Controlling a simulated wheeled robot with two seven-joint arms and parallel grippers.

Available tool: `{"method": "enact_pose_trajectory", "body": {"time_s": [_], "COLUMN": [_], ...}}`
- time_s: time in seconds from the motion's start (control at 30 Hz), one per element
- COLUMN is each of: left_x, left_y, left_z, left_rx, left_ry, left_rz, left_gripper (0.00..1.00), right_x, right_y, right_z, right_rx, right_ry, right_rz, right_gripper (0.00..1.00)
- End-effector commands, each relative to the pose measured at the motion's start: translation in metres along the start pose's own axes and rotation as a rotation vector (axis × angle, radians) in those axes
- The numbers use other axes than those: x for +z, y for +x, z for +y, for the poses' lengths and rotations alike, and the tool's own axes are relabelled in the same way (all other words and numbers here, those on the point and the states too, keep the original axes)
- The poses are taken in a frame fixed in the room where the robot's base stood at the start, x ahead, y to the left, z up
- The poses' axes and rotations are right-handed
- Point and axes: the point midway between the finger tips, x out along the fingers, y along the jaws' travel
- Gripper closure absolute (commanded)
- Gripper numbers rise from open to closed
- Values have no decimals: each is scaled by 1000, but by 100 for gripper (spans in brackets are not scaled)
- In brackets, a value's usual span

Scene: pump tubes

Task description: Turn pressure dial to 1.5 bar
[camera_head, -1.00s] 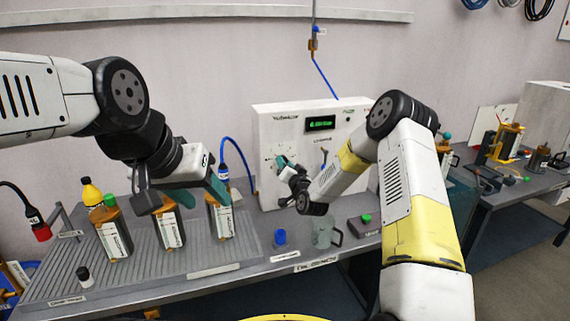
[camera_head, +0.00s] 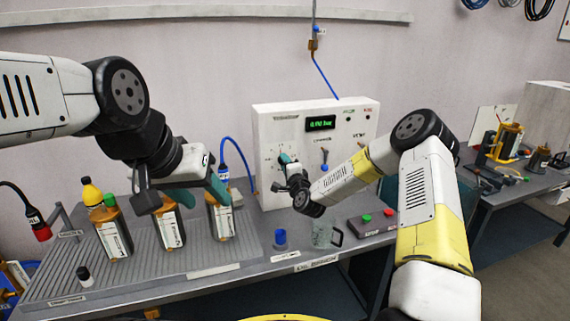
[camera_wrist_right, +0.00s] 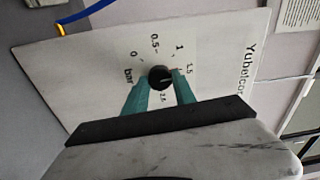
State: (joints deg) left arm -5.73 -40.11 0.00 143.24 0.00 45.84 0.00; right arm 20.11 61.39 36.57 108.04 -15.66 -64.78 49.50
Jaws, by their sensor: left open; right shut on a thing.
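The white control box (camera_head: 345,122) stands at the back of the bench, with a green-lit display (camera_head: 320,123) whose digits are too small to read surely. In the right wrist view the black pressure dial (camera_wrist_right: 160,77) sits between the two teal fingers of my right gripper (camera_wrist_right: 160,92), which is shut on it. Scale marks 0, 0.5, 1, 1.5 and bar ring the dial; its pointer is hard to read. In the head view my right gripper (camera_head: 287,160) is at the box's front face. My left gripper (camera_head: 180,195) is open above the containers on the ribbed mat.
Several labelled containers (camera_head: 113,240) stand on the grey ribbed mat (camera_head: 160,272). A blue cup (camera_head: 280,238), a clear mug (camera_head: 322,235) and a button box (camera_head: 372,224) with green and red buttons sit along the bench front. A blue lever (camera_head: 324,166) is on the box.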

Motion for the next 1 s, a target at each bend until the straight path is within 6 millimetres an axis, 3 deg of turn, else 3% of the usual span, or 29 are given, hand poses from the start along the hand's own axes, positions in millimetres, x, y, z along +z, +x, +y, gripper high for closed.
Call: {"method": "enact_pose_trajectory", "body": {"time_s": [0.77, 0.8, 0.9, 1.0], "left_x": [0, 0, 0, 0], "left_y": [0, 0, 0, 0], "left_z": [0, 0, 0, 0], "left_rx": [0, 0, 0, 0], "left_ry": [0, 0, 0, 0], "left_rz": [0, 0, 0, 0], "left_gripper": [47, 47, 47, 47], "right_x": [0, 0, 0, 0], "right_y": [-1, -1, -1, 0], "right_z": [2, 2, 2, 1], "right_rx": [7, 7, 7, 5], "right_ry": [100, 100, 100, 99], "right_rz": [2, 2, 2, 2], "right_gripper": [100, 62, 46, 46]}}
